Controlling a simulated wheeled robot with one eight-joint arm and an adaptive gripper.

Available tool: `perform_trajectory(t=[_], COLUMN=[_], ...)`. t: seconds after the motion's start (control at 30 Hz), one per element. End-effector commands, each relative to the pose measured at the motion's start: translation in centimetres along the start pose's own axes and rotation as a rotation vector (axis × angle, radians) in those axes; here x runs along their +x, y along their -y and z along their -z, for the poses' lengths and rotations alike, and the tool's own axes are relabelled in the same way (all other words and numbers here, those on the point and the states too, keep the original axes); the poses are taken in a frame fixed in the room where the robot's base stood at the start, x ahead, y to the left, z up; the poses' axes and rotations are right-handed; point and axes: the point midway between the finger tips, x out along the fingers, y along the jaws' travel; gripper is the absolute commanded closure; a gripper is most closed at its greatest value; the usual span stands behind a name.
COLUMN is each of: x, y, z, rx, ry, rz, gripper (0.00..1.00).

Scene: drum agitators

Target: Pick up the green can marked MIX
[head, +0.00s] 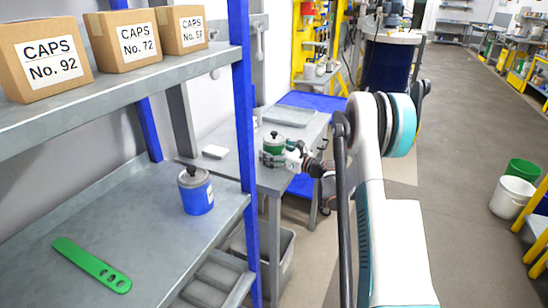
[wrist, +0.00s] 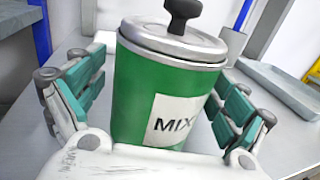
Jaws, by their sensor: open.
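The green can (wrist: 150,88) with a white MIX label, a metal lid and a dark knob fills the middle of the wrist view. It stands upright on a grey table. My gripper (wrist: 165,105) is open, with one teal-padded finger on each side of the can. A gap shows at the left finger; whether the right finger touches the can I cannot tell. In the head view the can (head: 274,143) stands on the far grey table, partly hidden by my gripper (head: 280,157). The can's base is hidden in the wrist view.
A blue post (head: 244,120) stands between shelf and table. A grey tray (head: 288,116) and a small white object (head: 214,152) are on the table.

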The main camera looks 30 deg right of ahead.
Motion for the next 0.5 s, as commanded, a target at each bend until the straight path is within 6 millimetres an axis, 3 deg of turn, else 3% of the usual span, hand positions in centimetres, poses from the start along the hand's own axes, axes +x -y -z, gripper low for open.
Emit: perform_trajectory(t=[0.17,0.43,0.5], x=[0.02,-0.01,-0.01], y=[0.02,0.03,0.03], z=[-0.08,-0.07,-0.07], rx=[0.000,0.000,0.000], ry=[0.000,0.000,0.000], rz=[0.001,0.001,0.001], gripper=[0.07,0.66,0.70])
